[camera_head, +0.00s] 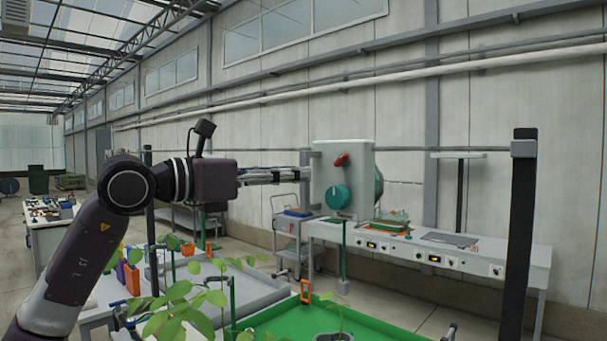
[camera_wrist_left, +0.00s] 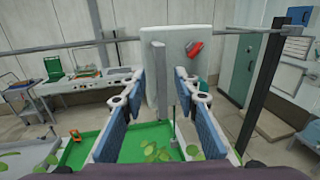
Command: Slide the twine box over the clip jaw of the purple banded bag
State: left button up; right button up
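A pale grey-green box (camera_head: 358,160) with a teal knob (camera_head: 337,197) and a red lever (camera_head: 341,160) hangs at the horizontal rail; I take it for the twine box. It also shows in the left wrist view (camera_wrist_left: 195,50), with a grey upright bar (camera_wrist_left: 159,75) on its near side. My left gripper (camera_head: 304,175) reaches to that bar. In the left wrist view my left gripper (camera_wrist_left: 160,82) is open, its fingers either side of the bar with gaps. A small purple item (camera_head: 132,279) stands at lower left; I cannot tell whether it is the banded bag. No clip jaw is discernible. My right gripper is out of view.
The rail (camera_head: 465,149) runs to a dark post (camera_head: 517,230). Below are leafy plants (camera_head: 180,300) and a green tray (camera_head: 375,328). A white bench (camera_head: 520,257) with controls and a cart (camera_head: 299,235) stand behind. The air around the box is mostly clear.

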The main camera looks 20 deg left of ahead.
pick_arm(q)
jog(key=v, duration=0.8)
jog(key=shift+s+a, duration=0.2)
jog(key=shift+s, duration=0.05)
jog(key=shift+d, duration=0.1)
